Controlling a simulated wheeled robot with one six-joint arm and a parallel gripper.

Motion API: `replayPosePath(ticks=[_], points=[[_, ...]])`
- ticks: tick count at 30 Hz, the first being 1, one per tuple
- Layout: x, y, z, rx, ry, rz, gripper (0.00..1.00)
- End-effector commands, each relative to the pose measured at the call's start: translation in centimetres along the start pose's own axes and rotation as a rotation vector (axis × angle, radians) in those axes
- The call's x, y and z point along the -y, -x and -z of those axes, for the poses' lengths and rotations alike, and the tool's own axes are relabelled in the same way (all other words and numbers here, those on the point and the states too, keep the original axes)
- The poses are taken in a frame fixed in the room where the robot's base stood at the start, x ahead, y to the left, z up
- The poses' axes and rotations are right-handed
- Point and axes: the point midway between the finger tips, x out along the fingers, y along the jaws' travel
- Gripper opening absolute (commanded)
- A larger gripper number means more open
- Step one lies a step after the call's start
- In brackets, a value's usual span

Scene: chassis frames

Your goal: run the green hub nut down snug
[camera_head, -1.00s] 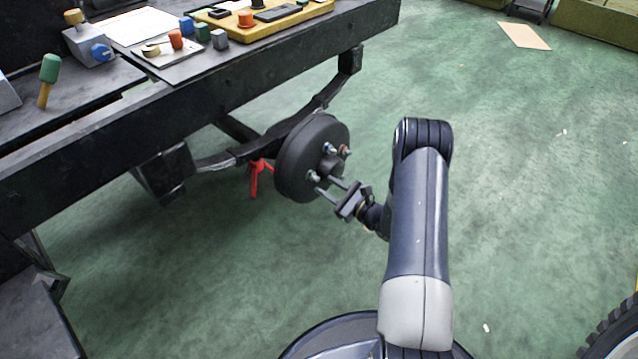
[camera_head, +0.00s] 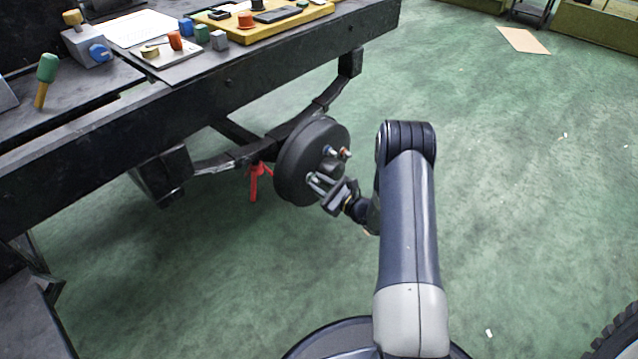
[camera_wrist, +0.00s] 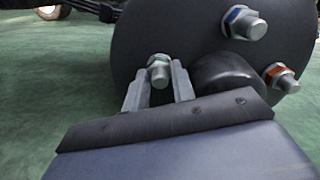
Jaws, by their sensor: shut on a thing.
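The dark round hub (camera_head: 296,165) stands upright below the bench and fills the top of the wrist view (camera_wrist: 195,35). On its face are bolts with nuts: one with a blue ring (camera_wrist: 235,17), one with an orange ring (camera_wrist: 275,70), and one at the lower left (camera_wrist: 158,70). My gripper (camera_wrist: 160,78) is shut on this lower-left nut, one finger on each side. Its ring is mostly hidden, and I cannot make out a clear green. In the head view my gripper (camera_head: 318,184) is at the hub's lower front.
A dark rounded centre cap (camera_wrist: 228,75) sits just right of my fingers. A red stand (camera_head: 256,180) is behind the hub. The dark bench (camera_head: 230,85), with a yellow tray and small parts, overhangs at upper left. Green floor is open to the right.

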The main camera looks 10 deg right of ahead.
Motion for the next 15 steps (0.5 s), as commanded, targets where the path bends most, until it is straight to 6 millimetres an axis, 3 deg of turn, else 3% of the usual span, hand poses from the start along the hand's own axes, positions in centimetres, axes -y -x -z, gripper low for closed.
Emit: replayPosePath(ticks=[15], points=[[-0.04, 0.03, 0.03, -0.001, -0.113, -0.001, 0.01]])
